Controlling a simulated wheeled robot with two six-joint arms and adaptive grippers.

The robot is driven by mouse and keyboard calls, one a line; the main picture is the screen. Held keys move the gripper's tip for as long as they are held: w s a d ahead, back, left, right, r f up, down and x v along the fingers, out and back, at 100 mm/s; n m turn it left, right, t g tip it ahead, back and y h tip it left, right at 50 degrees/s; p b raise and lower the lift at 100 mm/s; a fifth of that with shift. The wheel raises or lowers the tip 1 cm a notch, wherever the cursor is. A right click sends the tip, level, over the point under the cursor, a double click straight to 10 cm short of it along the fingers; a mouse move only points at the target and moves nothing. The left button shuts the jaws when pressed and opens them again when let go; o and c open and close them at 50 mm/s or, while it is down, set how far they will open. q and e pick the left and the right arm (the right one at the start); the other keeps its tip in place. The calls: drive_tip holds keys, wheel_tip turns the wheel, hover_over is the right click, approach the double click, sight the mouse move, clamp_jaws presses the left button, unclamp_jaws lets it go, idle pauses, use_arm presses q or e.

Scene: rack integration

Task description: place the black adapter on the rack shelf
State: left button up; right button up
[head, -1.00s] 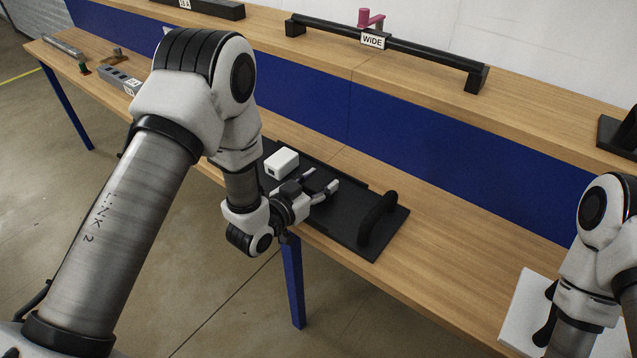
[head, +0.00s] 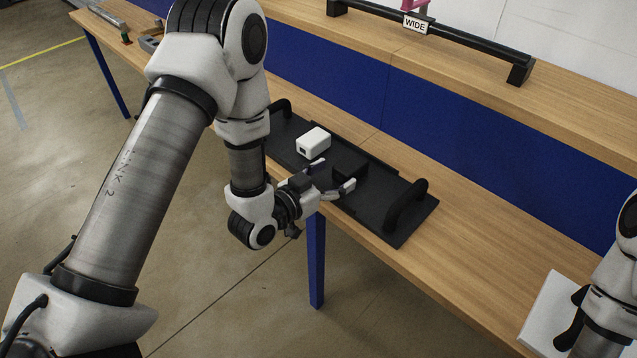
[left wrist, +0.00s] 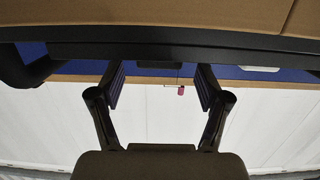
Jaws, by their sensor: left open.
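The black adapter (head: 351,168) appears as a small dark box on a black tray (head: 376,222) with arched handles, at the middle of the bench in the head view. It is hard to tell from the tray's black surface. My left gripper (head: 333,176) is open with nothing between its fingers, at the tray's front edge, its fingertips pointing towards the adapter. In the left wrist view the two fingers (left wrist: 160,85) are spread apart, with the tray's dark edge beyond them. My right gripper is not in view; only part of that arm shows.
A white box (head: 313,142) stands on the tray left of the adapter. A raised wooden ledge (head: 470,100) behind holds a long black handle with a WIDE sign (head: 415,24). A white board (head: 548,315) lies at the right. The bench right of the tray is clear.

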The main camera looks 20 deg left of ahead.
use_arm(q)
drive_tip(key=v, duration=0.6)
drive_tip(key=s+f+n+g+y, duration=0.1)
drive_tip(key=s+f+g, duration=0.3)
drive_tip(key=f, duration=0.4)
drive_tip(key=s+f+n+g+y, duration=0.15)
drive_tip(key=s+f+g, duration=0.3)
drive_tip(key=f, duration=0.45)
drive_tip(key=s+a+f+n+g+y, duration=0.1)
drive_tip(key=s+f+g, duration=0.2)
drive_tip(key=s, duration=0.5)
drive_tip(key=s+a+f+n+g+y, duration=0.1)
drive_tip(key=s+a+f+g+y, duration=0.1)
drive_tip(key=s+f, duration=0.3)
drive_tip(key=s+g, duration=0.1)
drive_tip(key=s, duration=0.2)
drive_tip(key=shift+a+g, duration=0.25)
drive_tip(key=shift+g, duration=0.1)
